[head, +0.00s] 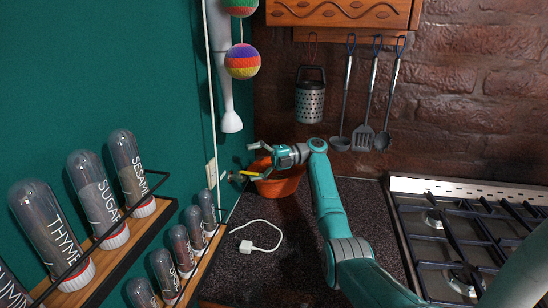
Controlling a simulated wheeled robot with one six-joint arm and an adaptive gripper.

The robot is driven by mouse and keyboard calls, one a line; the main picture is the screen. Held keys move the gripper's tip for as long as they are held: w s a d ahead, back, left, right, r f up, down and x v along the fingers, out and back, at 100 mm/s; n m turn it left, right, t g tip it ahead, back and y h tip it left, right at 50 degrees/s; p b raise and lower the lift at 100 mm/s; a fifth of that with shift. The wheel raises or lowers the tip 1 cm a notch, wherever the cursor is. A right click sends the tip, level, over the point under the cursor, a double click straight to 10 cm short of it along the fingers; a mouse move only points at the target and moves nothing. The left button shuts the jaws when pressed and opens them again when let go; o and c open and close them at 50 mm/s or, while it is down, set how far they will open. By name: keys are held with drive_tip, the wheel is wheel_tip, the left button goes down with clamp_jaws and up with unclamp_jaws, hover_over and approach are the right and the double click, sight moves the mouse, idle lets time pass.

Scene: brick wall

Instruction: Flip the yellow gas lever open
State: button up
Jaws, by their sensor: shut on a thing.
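The yellow gas lever (250,174) is a small, thin piece by the green wall, in front of the orange bowl in the head view. It sits on a small grey valve (235,177) near the wall. My gripper (255,160) reaches in from the right at the end of my teal arm. Its fingers are at the lever and are shut on it. The contact point is small and partly hidden, and the lever's exact angle is hard to tell.
An orange bowl (280,186) stands right behind the lever. A white cable with a plug (258,240) lies on the dark counter (300,225). Spice racks (130,248) fill the left wall. Utensils (365,100) hang at the back. A gas stove (440,225) is at the right.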

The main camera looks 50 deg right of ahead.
drive_tip(key=shift+s+d+r, duration=0.25)
drive_tip(key=shift+s+d, duration=0.1)
drive_tip(key=shift+d, duration=0.3)
drive_tip(key=shift+s+d+r, duration=0.3)
drive_tip(key=shift+s+d, duration=0.1)
drive_tip(key=shift+d, duration=0.3)
drive_tip(key=shift+s+d+r, duration=0.25)
drive_tip(key=shift+s+d, duration=0.1)
drive_tip(key=shift+d, duration=0.3)
drive_tip(key=shift+c, duration=0.5)
drive_tip(key=shift+s+d+r, duration=0.1)
drive_tip(key=shift+s+d, duration=0.2)
drive_tip(key=c, duration=0.6)
drive_tip(key=shift+s+d+f, duration=0.15)
drive_tip(key=shift+s+d, duration=0.05)
drive_tip(key=shift+d, duration=0.2)
drive_tip(key=shift+s+d+f, duration=0.15)
drive_tip(key=shift+d, duration=0.2)
drive_tip(key=shift+v, duration=2.05)
drive_tip(key=shift+w+d+f, duration=0.1)
drive_tip(key=shift+f, duration=0.05)
